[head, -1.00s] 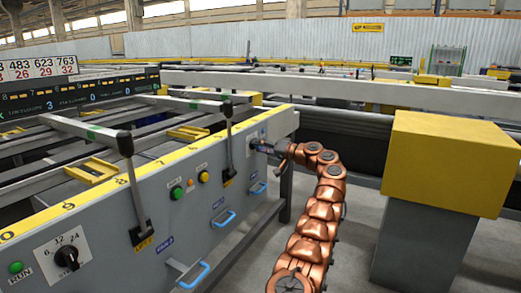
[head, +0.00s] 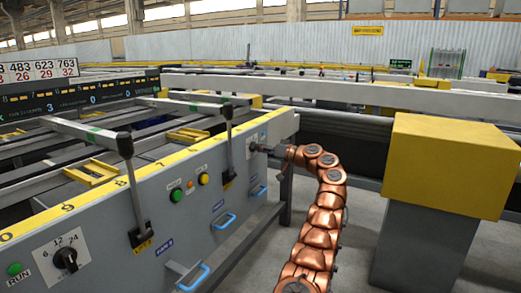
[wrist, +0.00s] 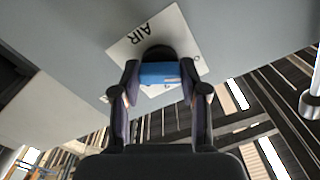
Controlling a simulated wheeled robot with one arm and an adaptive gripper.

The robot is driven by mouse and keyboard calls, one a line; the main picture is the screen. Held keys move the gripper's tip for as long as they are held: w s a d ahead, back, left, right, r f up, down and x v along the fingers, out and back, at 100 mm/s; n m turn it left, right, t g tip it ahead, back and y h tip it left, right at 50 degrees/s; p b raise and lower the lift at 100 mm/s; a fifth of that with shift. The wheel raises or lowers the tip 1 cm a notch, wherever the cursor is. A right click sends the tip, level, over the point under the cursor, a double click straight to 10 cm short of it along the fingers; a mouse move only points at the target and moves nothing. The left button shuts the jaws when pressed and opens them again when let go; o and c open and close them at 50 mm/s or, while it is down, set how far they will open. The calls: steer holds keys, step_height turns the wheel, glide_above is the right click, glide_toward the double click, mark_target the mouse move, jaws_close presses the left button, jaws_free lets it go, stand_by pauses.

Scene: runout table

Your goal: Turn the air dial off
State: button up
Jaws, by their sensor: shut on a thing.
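The air dial is a dark round knob (wrist: 157,52) with a blue band across its near side, on a white plate marked AIR (wrist: 125,42) in the wrist view. The plate looks tilted there, and its other marks are partly hidden. My gripper (wrist: 160,84) has one finger on each side of the dial and is shut on it. In the head view my gripper (head: 272,151) reaches the panel's far right end. The dial's setting cannot be read there.
A yellow-topped grey box (head: 447,165) stands right of my arm. Floor shows between them.

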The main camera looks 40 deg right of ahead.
steer(key=o, duration=1.1)
steer(key=shift+o, duration=0.2)
steer(key=v, duration=1.2)
steer(key=shift+s, duration=0.1)
